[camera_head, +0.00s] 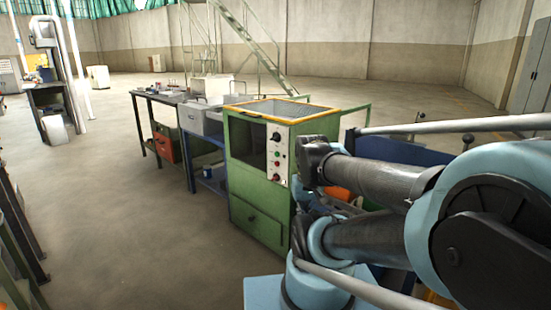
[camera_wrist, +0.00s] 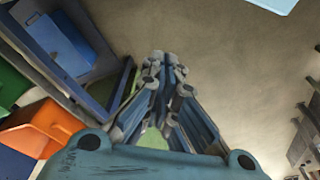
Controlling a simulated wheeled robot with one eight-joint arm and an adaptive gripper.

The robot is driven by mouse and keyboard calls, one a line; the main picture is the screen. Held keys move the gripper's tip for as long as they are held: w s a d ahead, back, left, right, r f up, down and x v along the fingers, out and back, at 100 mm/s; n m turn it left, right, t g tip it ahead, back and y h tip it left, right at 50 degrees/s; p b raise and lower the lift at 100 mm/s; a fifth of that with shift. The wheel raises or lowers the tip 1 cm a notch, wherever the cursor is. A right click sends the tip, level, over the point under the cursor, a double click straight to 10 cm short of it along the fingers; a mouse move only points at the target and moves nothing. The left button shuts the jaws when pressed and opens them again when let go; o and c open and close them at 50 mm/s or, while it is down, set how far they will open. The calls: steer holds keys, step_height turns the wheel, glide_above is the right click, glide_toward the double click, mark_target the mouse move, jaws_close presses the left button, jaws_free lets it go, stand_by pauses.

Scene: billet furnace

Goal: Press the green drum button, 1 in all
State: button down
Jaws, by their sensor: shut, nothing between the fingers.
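A green cabinet machine (camera_head: 263,215) stands mid-picture in the head view, with a pale control panel (camera_head: 277,153) on its right front edge. The panel carries a column of small red, dark and greenish knobs or buttons, too small to tell apart surely; which one is the green drum button I cannot tell. My gripper (camera_wrist: 164,62) is shut and empty in the wrist view, its fingertips together. No panel or button shows there. In the head view my arm is right of the panel, and I cannot make out the gripper's fingers.
A workbench (camera_head: 160,97) with small items stands left of the machine. A blue stand (camera_head: 211,178) sits between them. In the wrist view an orange bin (camera_wrist: 42,127) and a blue bin (camera_wrist: 58,40) lie at left, with bare floor (camera_wrist: 245,80) at right. The floor left of the machine is clear.

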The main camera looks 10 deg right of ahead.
mark_target(277, 154)
steer(key=shift+s, duration=0.1)
steer(key=w+r+n+t+h, duration=0.1)
steer(key=w+r+n+h, duration=0.15)
steer(key=w, duration=0.95)
steer(key=w+r+n+t+h, duration=0.1)
steer(key=w+r+n, duration=0.3)
steer(key=w, duration=0.9)
steer(key=w+a+f+n+t, duration=0.2)
steer(key=w+a+f+n, duration=0.2)
steer(key=w, duration=0.8)
steer(key=w+a+f+n+t+h, duration=0.1)
steer(key=w+a+f+n, duration=0.3)
steer(key=w+a, duration=0.4)
steer(key=w+t, duration=0.1)
steer(key=w, duration=0.3)
steer(key=shift+w, duration=0.25)
steer(key=shift+f, duration=0.1)
steer(key=w+d, duration=0.5)
steer(key=d, duration=0.2)
steer(key=shift+w, duration=0.2)
